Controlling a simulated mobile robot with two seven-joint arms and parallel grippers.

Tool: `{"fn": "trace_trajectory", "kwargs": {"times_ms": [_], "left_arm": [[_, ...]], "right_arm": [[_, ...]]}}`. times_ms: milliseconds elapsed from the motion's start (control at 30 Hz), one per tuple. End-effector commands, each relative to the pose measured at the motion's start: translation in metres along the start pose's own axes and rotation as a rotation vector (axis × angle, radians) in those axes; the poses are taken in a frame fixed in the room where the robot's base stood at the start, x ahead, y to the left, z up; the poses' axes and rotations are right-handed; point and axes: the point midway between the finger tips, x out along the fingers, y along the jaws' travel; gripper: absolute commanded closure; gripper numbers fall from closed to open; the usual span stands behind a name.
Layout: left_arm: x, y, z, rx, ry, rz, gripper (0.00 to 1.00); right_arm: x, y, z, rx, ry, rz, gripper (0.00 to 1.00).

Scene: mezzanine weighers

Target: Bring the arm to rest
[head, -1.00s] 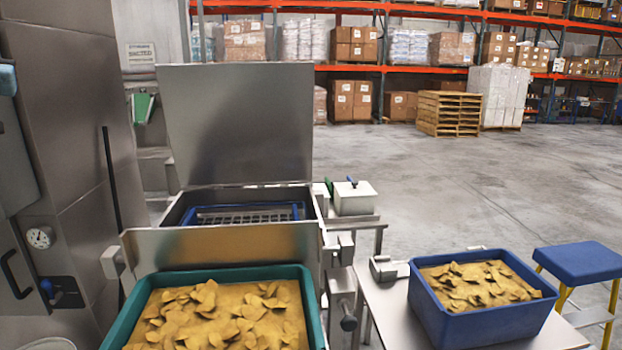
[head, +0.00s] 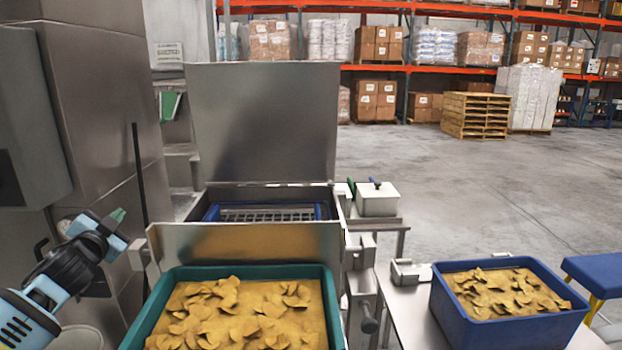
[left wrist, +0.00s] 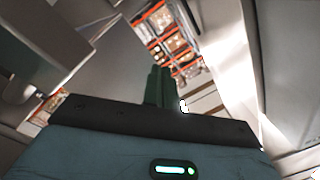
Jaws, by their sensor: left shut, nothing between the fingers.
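My left gripper (head: 117,216) is at the left of the head view, in front of the steel cabinet and left of the open-lidded machine. Its green fingers are closed together with nothing between them. The fingers also show in the left wrist view (left wrist: 158,87), pointing up into open air, with shelving far beyond. My black and light-blue left arm reaches up from the lower left corner. My right gripper is in neither view.
A teal tub (head: 153,335) of chips stands before the steel machine (head: 262,125). A blue tub (head: 510,327) of chips sits on a steel table (head: 412,312) at right. A blue stool (head: 600,272) is at the right edge. The floor behind is open.

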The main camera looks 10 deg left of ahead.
Motion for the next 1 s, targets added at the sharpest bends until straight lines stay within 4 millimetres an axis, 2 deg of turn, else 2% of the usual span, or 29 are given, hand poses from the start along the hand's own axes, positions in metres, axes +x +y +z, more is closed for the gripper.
{"fn": "trace_trajectory", "kwargs": {"times_ms": [33, 100, 167, 300, 400, 567, 700, 800, 1000], "left_arm": [[-0.011, 0.030, 0.018, 0.026, -0.018, 0.056, 1.00], [-0.028, 0.066, 0.040, 0.059, -0.035, 0.127, 1.00], [-0.044, 0.095, 0.059, 0.084, -0.051, 0.188, 1.00], [-0.091, 0.157, 0.100, 0.134, -0.086, 0.330, 1.00], [-0.127, 0.193, 0.126, 0.158, -0.110, 0.423, 1.00], [-0.187, 0.240, 0.161, 0.188, -0.145, 0.561, 1.00], [-0.248, 0.274, 0.189, 0.206, -0.177, 0.685, 1.00], [-0.292, 0.292, 0.205, 0.212, -0.199, 0.770, 1.00], [-0.365, 0.315, 0.227, 0.215, -0.237, 0.902, 1.00]], "right_arm": [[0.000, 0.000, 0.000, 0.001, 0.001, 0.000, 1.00], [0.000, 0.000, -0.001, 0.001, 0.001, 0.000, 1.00], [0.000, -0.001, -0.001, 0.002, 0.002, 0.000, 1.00], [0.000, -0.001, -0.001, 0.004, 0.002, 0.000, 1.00], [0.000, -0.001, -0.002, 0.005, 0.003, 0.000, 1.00], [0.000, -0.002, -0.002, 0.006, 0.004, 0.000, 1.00], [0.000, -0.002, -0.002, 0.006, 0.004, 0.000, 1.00], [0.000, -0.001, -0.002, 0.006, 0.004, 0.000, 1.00], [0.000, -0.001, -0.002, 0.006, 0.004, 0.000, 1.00]]}}
